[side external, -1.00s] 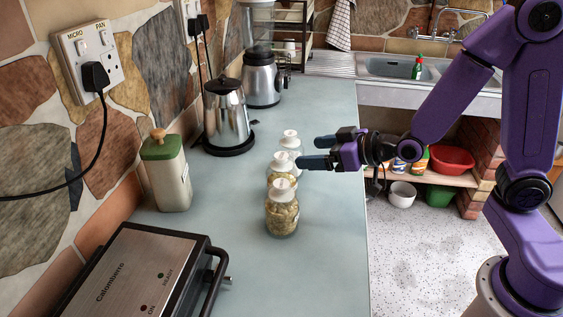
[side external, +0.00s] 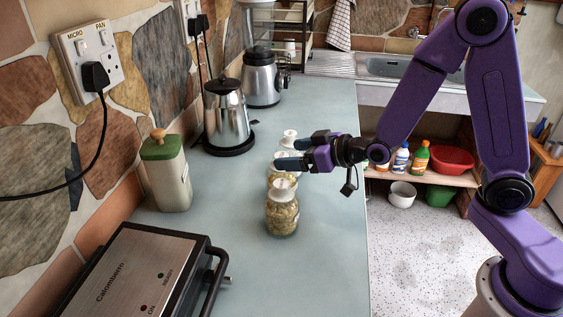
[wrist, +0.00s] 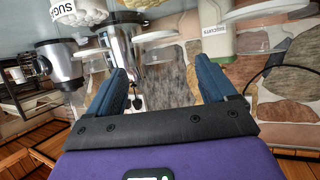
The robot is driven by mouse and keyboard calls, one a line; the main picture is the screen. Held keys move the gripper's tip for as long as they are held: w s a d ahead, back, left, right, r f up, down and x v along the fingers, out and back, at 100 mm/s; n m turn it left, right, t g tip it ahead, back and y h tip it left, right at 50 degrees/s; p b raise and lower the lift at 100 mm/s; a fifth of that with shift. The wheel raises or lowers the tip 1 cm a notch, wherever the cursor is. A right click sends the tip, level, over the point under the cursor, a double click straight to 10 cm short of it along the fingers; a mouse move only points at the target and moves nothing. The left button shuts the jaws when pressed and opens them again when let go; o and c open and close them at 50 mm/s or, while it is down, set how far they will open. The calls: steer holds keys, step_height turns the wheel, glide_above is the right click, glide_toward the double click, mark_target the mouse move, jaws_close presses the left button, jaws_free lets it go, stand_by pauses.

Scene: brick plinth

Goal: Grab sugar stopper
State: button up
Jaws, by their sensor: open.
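Three glass jars with white stoppers stand in a row on the counter. The front jar (side external: 282,213) is in full view; the middle one is partly hidden behind it and by my fingers. The far jar's white stopper (side external: 289,136) shows just beyond my upper finger. In the wrist view, a white stopper marked "SUG" (wrist: 66,10) is at the upper left, cut off by the edge and outside my fingers. It appears to be the far jar's. My gripper (side external: 284,153) is open and empty, at about stopper height over the row. Its fingers also show in the wrist view (wrist: 163,80).
A steel kettle (side external: 228,115) and a blender (side external: 262,80) stand behind the jars. A green-lidded canister (side external: 165,175) is at the left, by the wall. A grill (side external: 135,275) is at the front left. The counter (side external: 330,240) to the right is clear.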

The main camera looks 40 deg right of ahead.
mark_target(282, 155)
steer(key=shift+x, duration=2.15)
steer(key=shift+f, duration=0.15)
steer(key=c, duration=1.1)
steer(key=shift+s+d+f, duration=0.1)
steer(key=shift+c, duration=0.8)
